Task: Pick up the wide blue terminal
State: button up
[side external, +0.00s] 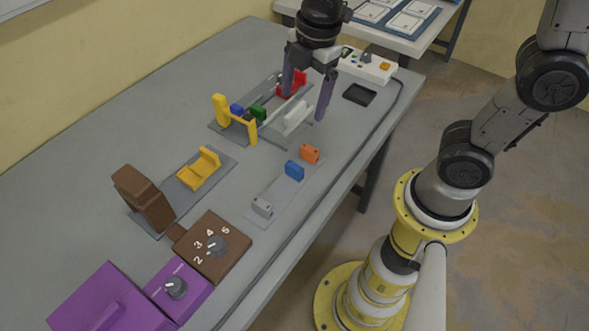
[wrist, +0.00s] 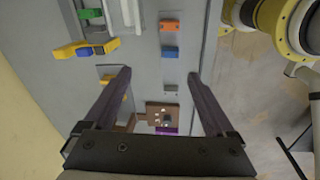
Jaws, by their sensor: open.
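A blue terminal block (side external: 294,170) stands on a light grey strip between an orange block (side external: 310,154) and a grey block (side external: 262,207). It also shows in the wrist view (wrist: 169,52), beyond my fingertips. A smaller blue piece (side external: 237,109) sits by the yellow bracket at the back; I take the strip's block as the wide one. My gripper (side external: 304,104) is open and empty, fingers pointing down. In the side view it hangs above the back fixture, behind the blue block. The wrist view shows its fingers (wrist: 158,74) spread apart with nothing between them.
A yellow bracket (side external: 222,110), green piece (side external: 258,114), white piece (side external: 296,117) and red piece (side external: 291,84) crowd the area near my fingers. A yellow holder (side external: 199,170), brown dial box (side external: 212,246) and purple box (side external: 97,312) stand further forward. The table right of the strip is clear.

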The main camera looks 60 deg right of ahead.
jog(key=n+g, duration=0.1)
jog(key=g, duration=0.1)
send_over(294, 166)
notch_tip(294, 166, down, 6)
jog(key=r, duration=0.1)
jog(key=f, duration=0.7)
jog(key=shift+d+f, duration=0.15)
jog(key=shift+d, duration=0.05)
jog(key=shift+a+f, duration=0.15)
jog(key=shift+f, duration=2.9)
grip_shut()
jog(key=shift+r, duration=0.15)
